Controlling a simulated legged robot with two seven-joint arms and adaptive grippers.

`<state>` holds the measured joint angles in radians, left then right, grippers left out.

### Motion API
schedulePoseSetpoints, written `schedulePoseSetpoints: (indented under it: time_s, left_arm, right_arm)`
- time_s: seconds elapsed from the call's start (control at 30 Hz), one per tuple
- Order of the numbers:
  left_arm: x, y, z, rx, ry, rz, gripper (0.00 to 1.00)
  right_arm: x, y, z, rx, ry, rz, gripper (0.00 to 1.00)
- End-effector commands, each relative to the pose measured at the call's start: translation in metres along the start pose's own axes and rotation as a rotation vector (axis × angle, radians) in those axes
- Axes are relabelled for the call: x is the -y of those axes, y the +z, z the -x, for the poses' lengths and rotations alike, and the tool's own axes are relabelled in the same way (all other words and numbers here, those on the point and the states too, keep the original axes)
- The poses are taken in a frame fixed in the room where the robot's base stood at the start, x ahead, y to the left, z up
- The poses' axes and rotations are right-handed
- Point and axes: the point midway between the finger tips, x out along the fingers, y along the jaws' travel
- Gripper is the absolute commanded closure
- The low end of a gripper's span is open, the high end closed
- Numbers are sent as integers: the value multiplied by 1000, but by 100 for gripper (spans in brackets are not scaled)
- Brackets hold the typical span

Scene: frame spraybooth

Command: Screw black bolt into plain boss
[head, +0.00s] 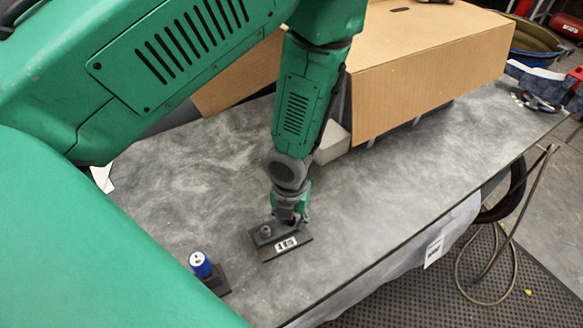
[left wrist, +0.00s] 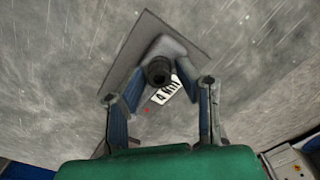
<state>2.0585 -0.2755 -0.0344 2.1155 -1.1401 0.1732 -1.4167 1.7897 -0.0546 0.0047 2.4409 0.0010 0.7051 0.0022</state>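My left gripper (head: 290,214) points down over a dark plate (head: 297,249) on the grey table. In the left wrist view, its blue-padded fingers (left wrist: 159,76) close in on both sides of a round black bolt head (left wrist: 158,70). A grey boss shape (left wrist: 168,47) shows just behind the bolt; how deep the bolt sits cannot be told. The plate carries a white label (head: 286,243), a red dot and a grey round boss (head: 266,231) left of the fingers. My right gripper is not in view.
A blue-sided cylinder with a white top (head: 200,264) stands on a small dark block (head: 219,282) to the left. A large cardboard box (head: 430,65) stands at the back. Dark glasses (head: 537,102) lie far right. The table between is clear.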

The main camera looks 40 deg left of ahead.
Motion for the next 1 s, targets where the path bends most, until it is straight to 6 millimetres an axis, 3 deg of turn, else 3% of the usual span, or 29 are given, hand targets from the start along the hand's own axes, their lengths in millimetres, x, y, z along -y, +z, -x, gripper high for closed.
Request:
schedulePoseSetpoints:
  time_s: [0.07,0.17,0.33,0.53,0.87,1.0]
  left_arm:
    - [0,0,0,0,0,-2,71]
    - [0,0,0,0,0,-3,100]
    - [0,0,0,0,1,-28,100]
    - [-2,1,-2,2,4,-367,100]
    - [-1,0,0,0,0,-416,100]
    - [-2,1,-4,2,3,-558,100]
  right_arm:
    - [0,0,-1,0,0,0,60]
    - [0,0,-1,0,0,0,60]
    - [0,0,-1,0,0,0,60]
    - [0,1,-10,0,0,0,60]
    - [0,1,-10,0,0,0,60]
    - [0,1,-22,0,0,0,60]
